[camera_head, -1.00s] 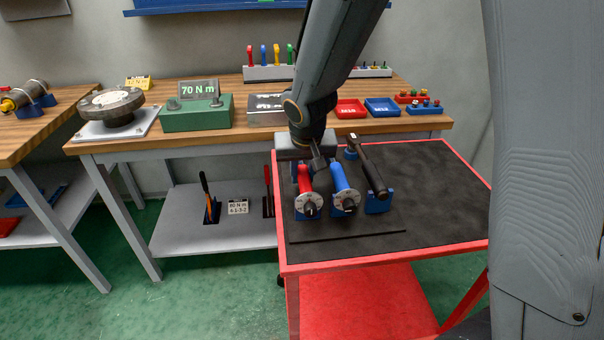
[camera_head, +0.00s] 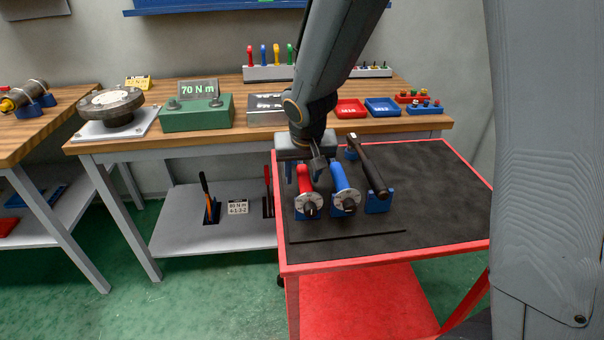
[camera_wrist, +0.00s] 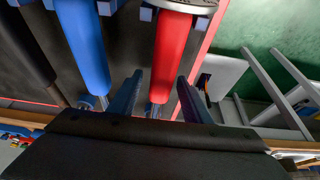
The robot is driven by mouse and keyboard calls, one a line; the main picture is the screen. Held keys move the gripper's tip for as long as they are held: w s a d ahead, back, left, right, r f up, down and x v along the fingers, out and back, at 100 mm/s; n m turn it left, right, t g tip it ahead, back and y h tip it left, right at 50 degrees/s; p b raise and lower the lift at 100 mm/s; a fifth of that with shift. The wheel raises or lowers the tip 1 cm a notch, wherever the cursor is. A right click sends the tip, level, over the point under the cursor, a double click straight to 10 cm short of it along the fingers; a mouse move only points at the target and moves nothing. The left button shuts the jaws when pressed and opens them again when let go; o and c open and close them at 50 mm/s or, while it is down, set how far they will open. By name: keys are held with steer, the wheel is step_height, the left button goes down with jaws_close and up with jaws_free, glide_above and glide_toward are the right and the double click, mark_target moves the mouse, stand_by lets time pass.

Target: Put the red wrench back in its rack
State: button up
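The red wrench (camera_head: 305,186) lies on the cart's dark top, its round dial end at the front in a blue holder (camera_head: 306,214). The wrist view shows its red handle (camera_wrist: 172,52) between my two fingers. My gripper (camera_head: 303,172) is above the wrench's far part; it also shows in the wrist view (camera_wrist: 157,98). The fingers stand apart, with a visible gap on each side of the wrench. The wrench's far end is partly hidden by my gripper. A blue wrench (camera_head: 341,180) and a black wrench (camera_head: 371,172) lie just to its right.
The red-edged cart (camera_head: 455,250) has free room on its right side. A workbench (camera_head: 150,142) stands behind it with a green 70 N m tester (camera_head: 196,116) and small trays (camera_head: 382,107). Its lower shelf (camera_head: 172,232) holds upright tools by a label (camera_head: 238,206).

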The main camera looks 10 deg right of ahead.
steer(key=shift+v, duration=3.95)
